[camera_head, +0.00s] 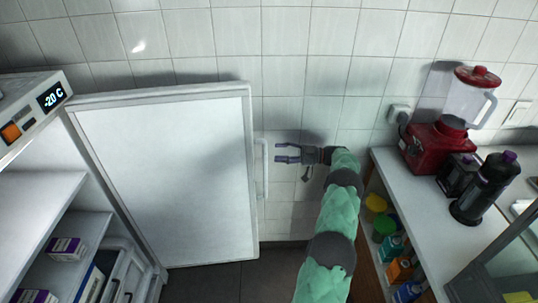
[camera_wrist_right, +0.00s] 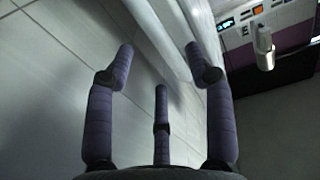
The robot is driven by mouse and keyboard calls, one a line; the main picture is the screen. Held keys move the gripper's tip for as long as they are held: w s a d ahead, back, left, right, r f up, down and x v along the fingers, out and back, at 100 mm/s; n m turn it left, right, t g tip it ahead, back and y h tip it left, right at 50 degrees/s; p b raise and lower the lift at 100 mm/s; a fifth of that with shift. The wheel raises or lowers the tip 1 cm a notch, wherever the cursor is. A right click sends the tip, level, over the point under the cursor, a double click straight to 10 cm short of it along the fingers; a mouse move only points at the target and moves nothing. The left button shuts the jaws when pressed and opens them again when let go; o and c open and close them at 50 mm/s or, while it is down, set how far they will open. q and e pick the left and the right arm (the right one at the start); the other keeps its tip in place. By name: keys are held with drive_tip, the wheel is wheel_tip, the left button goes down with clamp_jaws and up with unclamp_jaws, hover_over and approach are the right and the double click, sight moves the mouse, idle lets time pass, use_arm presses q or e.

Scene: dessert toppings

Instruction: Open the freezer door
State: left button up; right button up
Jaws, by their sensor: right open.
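The freezer door (camera_head: 165,175) stands wide open in the head view, swung out to the right of the freezer body (camera_head: 35,190). Its white inner panel faces the camera. The white door handle (camera_head: 263,168) shows at the door's right edge. My right gripper (camera_head: 277,153) is open and empty, just right of the handle with its fingers pointing left. In the right wrist view, the open fingers (camera_wrist_right: 160,58) have nothing between them, and a pale upright edge runs behind the right finger. My left gripper is not in view.
The freezer's display (camera_head: 53,95) reads -20 C. Boxes stand on its shelves (camera_head: 67,248). A tiled wall is behind; dark floor shows below the door.

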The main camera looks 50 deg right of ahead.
drive_tip(key=shift+v, duration=2.6)
